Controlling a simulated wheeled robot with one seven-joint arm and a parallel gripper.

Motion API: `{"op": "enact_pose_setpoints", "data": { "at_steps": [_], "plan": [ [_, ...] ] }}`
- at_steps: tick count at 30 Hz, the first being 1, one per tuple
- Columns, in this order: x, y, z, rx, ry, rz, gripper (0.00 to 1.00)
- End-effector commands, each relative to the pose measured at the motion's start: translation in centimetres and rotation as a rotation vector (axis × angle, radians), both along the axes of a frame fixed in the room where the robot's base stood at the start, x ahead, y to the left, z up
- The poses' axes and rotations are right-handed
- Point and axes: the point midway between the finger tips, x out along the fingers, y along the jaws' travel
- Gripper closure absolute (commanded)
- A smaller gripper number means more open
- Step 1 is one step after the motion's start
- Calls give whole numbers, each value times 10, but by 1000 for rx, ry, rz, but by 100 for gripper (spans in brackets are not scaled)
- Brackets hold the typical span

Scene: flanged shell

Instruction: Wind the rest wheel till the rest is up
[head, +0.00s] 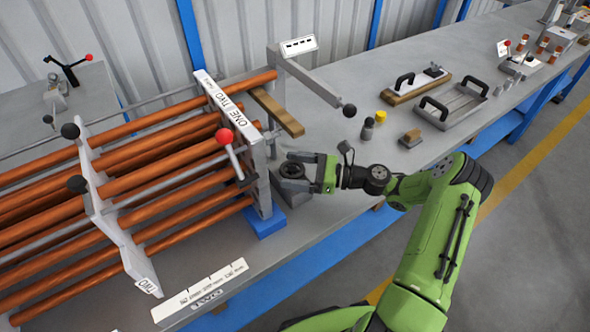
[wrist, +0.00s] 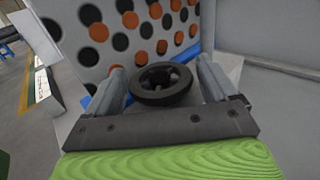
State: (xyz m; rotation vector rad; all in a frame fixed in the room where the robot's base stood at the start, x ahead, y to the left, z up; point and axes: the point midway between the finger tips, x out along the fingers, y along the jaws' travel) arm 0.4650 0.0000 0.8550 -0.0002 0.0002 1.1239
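The wheel (head: 292,170) is a small black handwheel beside the upright end plate of the orange tube bundle; in the wrist view the wheel (wrist: 161,84) lies flat with spokes and a hub. My gripper (head: 300,174) is at the wheel, its fingers on either side of the rim. In the wrist view my gripper (wrist: 161,66) looks open, with the rim between the fingers and narrow gaps. I cannot tell whether either finger touches. The rest under the wheel is mostly hidden; how high it stands cannot be told.
The perforated end plate (wrist: 125,35) stands close beyond the fingers. A red-knobbed lever (head: 231,150) and a wooden bar (head: 277,112) are near the gripper. Handled plates (head: 418,87), a yellow piece (head: 381,115) and small blocks lie on the bench behind. A labelled white strip (head: 200,290) lies in front.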

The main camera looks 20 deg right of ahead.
Motion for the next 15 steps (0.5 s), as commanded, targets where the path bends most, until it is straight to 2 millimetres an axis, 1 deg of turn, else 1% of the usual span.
{"op": "enact_pose_setpoints", "data": {
  "at_steps": [1, 6, 9, 15],
  "plan": [
    [0, 0, 0, 0, 0, 0, 22],
    [0, 0, 0, 0, 0, 0, 48],
    [0, 0, 0, 0, 0, 0, 61],
    [0, 0, 1, 0, 1, -15, 61]
  ]
}}
